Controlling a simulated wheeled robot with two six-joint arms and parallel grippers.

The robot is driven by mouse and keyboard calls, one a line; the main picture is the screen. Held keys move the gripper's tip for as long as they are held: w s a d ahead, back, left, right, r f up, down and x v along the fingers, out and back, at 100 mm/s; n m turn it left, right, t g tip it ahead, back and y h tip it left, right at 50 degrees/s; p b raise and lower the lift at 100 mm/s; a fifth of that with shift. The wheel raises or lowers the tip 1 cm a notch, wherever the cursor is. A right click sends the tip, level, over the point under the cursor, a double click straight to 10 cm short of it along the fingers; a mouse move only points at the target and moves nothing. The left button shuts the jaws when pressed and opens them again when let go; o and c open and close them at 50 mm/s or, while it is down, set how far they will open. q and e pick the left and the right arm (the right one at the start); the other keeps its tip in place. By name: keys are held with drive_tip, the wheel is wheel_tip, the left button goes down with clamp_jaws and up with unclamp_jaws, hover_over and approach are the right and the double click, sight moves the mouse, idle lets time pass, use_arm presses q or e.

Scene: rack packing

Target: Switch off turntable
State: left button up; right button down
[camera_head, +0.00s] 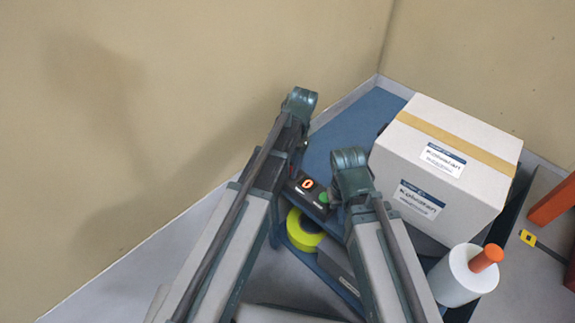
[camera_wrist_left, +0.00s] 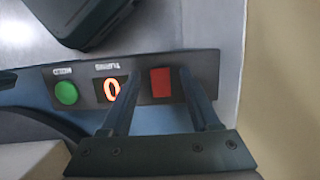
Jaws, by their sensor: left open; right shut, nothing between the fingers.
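I cannot make out the turntable for certain.
A taped white carton (camera_head: 440,150) stands on the blue surface (camera_head: 338,130) to the right. A white roll with an orange handle (camera_head: 462,277) stands in front of it. A yellow-green roll (camera_head: 304,232) sits below the panel. Walls close in behind and left.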

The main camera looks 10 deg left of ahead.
use_arm(q)
drive_tip(key=p+v, duration=1.2)
drive_tip(key=v, duration=0.1)
drive_tip(key=shift+r, duration=0.2)
drive_tip(key=shift+w, duration=0.1)
drive_tip(key=s+d+r+n+t+p, duration=0.1)
drive_tip(key=s+d+r+p, duration=0.1)
drive_tip(key=s, duration=0.6)
drive_tip(key=s+d+r+n+t+p, duration=0.1)
drive_tip(key=s+r+p, duration=0.3)
drive_tip(key=s, duration=0.5)
drive_tip(key=shift+d+n+p, duration=0.5)
drive_tip(key=shift+d+p, duration=0.1)
drive_tip(key=shift+p, duration=0.05)
drive_tip(key=shift+s, duration=0.15)
